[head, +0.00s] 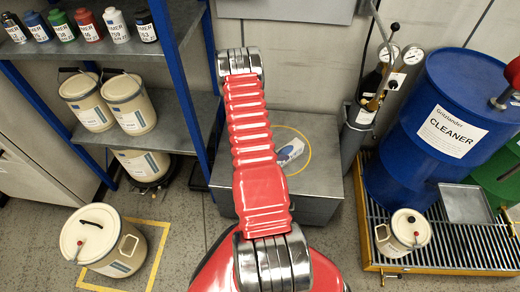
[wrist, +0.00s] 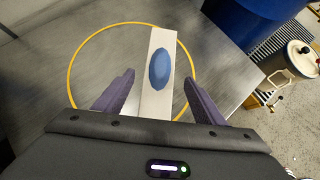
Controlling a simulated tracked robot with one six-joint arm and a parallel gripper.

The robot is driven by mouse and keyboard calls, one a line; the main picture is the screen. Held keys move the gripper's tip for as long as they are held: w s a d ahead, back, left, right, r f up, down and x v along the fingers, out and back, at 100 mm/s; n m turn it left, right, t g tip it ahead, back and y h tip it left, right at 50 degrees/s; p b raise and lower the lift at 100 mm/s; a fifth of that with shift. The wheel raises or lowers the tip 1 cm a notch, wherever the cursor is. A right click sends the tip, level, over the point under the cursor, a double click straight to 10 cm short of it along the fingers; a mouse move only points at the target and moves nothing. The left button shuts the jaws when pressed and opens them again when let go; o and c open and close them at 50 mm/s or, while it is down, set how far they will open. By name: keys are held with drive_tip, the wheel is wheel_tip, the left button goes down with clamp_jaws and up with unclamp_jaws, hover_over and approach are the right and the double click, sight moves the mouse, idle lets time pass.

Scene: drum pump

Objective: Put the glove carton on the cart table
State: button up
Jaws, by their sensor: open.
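The glove carton (head: 290,152) is a white box with a blue oval, lying on a grey metal top (head: 318,175) inside a yellow ring. I take this top for the cart table. In the head view my red arm hides part of the carton and all of my gripper. In the wrist view the carton (wrist: 160,52) lies between the two dark fingers of my open gripper (wrist: 158,78), with a gap showing on each side of its far part. The carton's near end is hidden behind the gripper body.
A blue drum (head: 432,130) and a small white pail (head: 405,230) stand on a yellow-edged grate at right. A gas bottle (head: 357,125) with gauges stands behind. Shelving (head: 185,128) with pails is at left. A large pail (head: 105,242) stands on the floor by yellow markings.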

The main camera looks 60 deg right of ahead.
drive_tip(key=w+a+r+m, duration=0.2)
drive_tip(key=w+r, duration=0.2)
drive_tip(key=r, duration=0.5)
drive_tip(key=w+a+r+m, duration=0.1)
drive_tip(key=w+r+m, duration=0.15)
drive_tip(key=r, duration=0.65)
drive_tip(key=w+a+r+m+t, duration=0.1)
drive_tip(key=w+a+r+m, duration=0.1)
drive_tip(key=a+r, duration=0.5)
drive_tip(key=w+a+r+m, duration=0.25)
drive_tip(key=a+r, duration=0.25)
drive_tip(key=r, duration=0.5)
drive_tip(key=s+a+r+m+t+y, duration=0.1)
drive_tip(key=a+r, duration=0.4)
drive_tip(key=a, duration=0.7)
drive_tip(key=s+a+r+m+t+y, duration=0.2)
drive_tip(key=s+a+r+t+y, duration=0.2)
drive_tip(key=a, duration=0.8)
drive_tip(key=s+a+r+m+t+y, duration=0.2)
drive_tip(key=a+r, duration=0.6)
drive_tip(key=a, duration=0.4)
drive_tip(key=shift+s+y, duration=0.8)
drive_tip(key=shift+s, duration=0.4)
drive_tip(key=shift+o, duration=0.4)
drive_tip(key=shift+d, duration=0.1)
